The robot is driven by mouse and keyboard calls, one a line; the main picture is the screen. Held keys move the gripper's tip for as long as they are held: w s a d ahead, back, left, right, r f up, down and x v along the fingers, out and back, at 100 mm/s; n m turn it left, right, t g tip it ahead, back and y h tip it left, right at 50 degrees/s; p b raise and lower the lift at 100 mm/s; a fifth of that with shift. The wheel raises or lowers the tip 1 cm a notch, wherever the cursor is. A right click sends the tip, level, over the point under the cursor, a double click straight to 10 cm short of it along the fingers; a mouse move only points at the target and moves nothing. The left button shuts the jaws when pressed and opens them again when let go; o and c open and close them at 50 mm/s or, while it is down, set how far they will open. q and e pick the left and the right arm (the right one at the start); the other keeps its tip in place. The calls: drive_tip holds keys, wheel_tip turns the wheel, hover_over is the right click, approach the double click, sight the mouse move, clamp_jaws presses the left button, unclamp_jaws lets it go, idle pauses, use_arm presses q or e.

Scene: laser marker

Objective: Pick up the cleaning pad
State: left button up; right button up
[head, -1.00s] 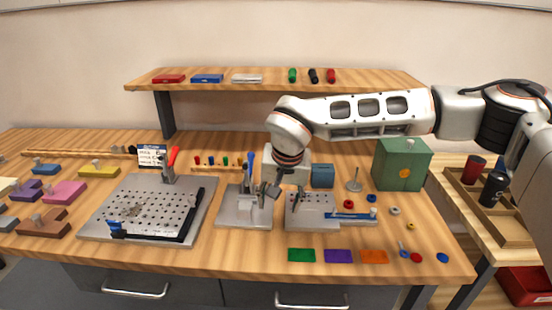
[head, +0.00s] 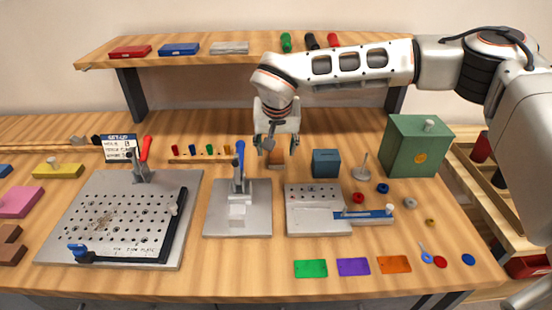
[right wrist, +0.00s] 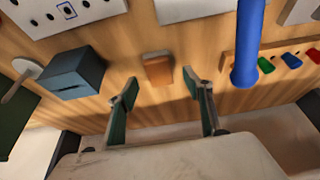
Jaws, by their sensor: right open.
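A small orange-brown block, which looks like the cleaning pad (head: 277,160), lies on the wooden table behind the metal fixtures, left of a blue-grey box. In the head view it is partly hidden by my right gripper (head: 280,147). In the right wrist view the pad (right wrist: 158,70) shows whole, beyond the fingertips and roughly centred between them. My right gripper (right wrist: 160,88) is open and empty, with its two green-lined fingers apart. It is above the pad and does not appear to touch it. My left gripper is not in view.
The blue-grey box (head: 326,163) stands right of the pad. A clamp with a blue handle (head: 239,160) and a rack of coloured pins (head: 205,156) stand to the left. A green box (head: 415,147) is at the right. A shelf (head: 205,62) runs behind.

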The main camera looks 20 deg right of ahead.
sight(276, 155)
drive_tip(key=x, duration=0.3)
drive_tip(key=shift+s+d, duration=0.1)
drive_tip(key=shift+w+f, duration=0.3)
drive_tip(key=shift+f, duration=0.05)
drive_tip(key=shift+r, duration=0.1)
drive_tip(key=shift+c, duration=1.1)
drive_tip(key=c, duration=1)
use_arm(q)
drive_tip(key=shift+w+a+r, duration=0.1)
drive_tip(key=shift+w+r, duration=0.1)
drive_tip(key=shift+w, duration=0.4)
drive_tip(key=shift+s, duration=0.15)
